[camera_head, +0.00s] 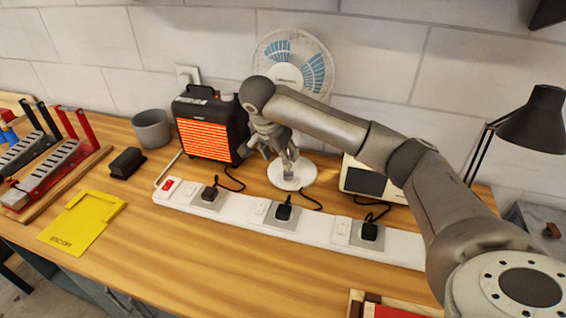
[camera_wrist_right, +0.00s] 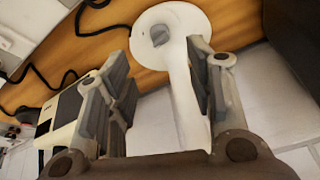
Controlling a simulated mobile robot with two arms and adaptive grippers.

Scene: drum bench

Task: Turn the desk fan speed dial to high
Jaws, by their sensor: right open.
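The white desk fan (camera_head: 318,70) stands against the back wall, its blue-bladed round head partly behind my right arm. Its white round base (camera_head: 305,178) rests on the bench. In the right wrist view, the base (camera_wrist_right: 188,22) carries a small grey dial (camera_wrist_right: 160,35), with the white stem (camera_wrist_right: 186,100) beside it. My right gripper (camera_head: 280,152) is over the fan base in the head view. In the wrist view, the gripper (camera_wrist_right: 158,58) is open, with its fingers apart and the dial beyond their tips, apparently not touched. The dial's setting is too small to read. My left gripper is not in view.
A heater (camera_head: 205,125) with orange bars stands left of the fan. A white power strip (camera_head: 235,208) with black plugs runs in front. A cream device (camera_head: 365,182) and a black lamp (camera_head: 532,120) are on the right. Cables lie near the base.

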